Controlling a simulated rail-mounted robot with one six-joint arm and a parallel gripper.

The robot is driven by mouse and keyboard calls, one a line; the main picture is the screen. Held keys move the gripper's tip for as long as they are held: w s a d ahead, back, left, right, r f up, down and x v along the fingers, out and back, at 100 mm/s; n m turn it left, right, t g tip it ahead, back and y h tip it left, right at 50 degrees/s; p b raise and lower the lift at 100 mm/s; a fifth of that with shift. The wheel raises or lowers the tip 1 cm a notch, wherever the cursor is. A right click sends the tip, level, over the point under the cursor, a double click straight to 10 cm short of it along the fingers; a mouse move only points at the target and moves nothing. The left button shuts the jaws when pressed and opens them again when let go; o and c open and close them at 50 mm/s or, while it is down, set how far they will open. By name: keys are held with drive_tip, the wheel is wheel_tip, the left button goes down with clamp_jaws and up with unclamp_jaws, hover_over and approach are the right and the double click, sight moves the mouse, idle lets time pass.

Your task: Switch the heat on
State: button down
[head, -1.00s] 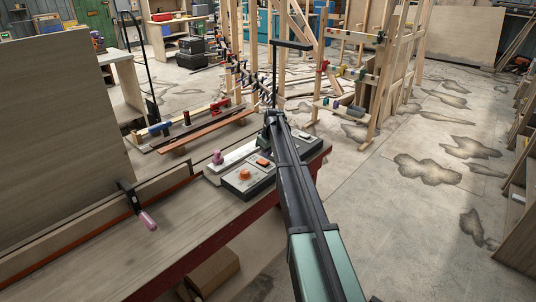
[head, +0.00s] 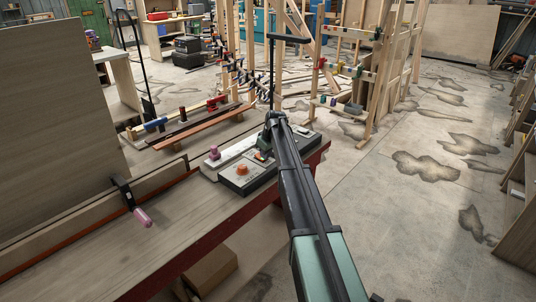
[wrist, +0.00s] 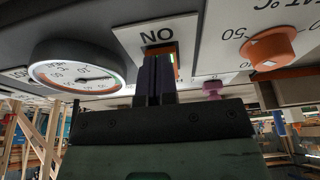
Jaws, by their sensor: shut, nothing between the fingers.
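The control box (head: 252,182) sits on the right end of the long bench. Its orange heat knob (head: 242,169) shows in the head view, and also in the wrist view (wrist: 272,49) beside a °C scale. In the wrist view, an orange switch (wrist: 176,72) lies under a label reading ON, seen upside down. A small green patch shows on the switch. My gripper (wrist: 155,60) is shut and empty, its dark fingertips at the switch and hiding much of it. I cannot tell whether they touch it.
A round dial gauge (wrist: 78,67) is left of the fingers in the wrist view. A pink knob (head: 214,152) stands on a pale plate beside the box. A clamp with a pink handle (head: 141,215) is on the bench. Timber frames stand behind; the floor at right is clear.

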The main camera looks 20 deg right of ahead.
drive_tip(key=shift+r+p, duration=0.55)
drive_tip(key=shift+r, duration=0.2)
drive_tip(key=shift+r, duration=0.15)
drive_tip(key=p+v, duration=0.2)
drive_tip(key=p, duration=0.1)
drive_tip(key=p+v, duration=0.1)
drive_tip(key=v, duration=0.1)
drive_tip(key=shift+w+a+r, duration=0.2)
drive_tip(key=shift+w, duration=0.1)
drive_tip(key=s+d+p+v, duration=0.1)
drive_tip(key=p+v, duration=0.8)
drive_tip(key=shift+s+f, duration=0.2)
drive_tip(key=shift+s, duration=0.2)
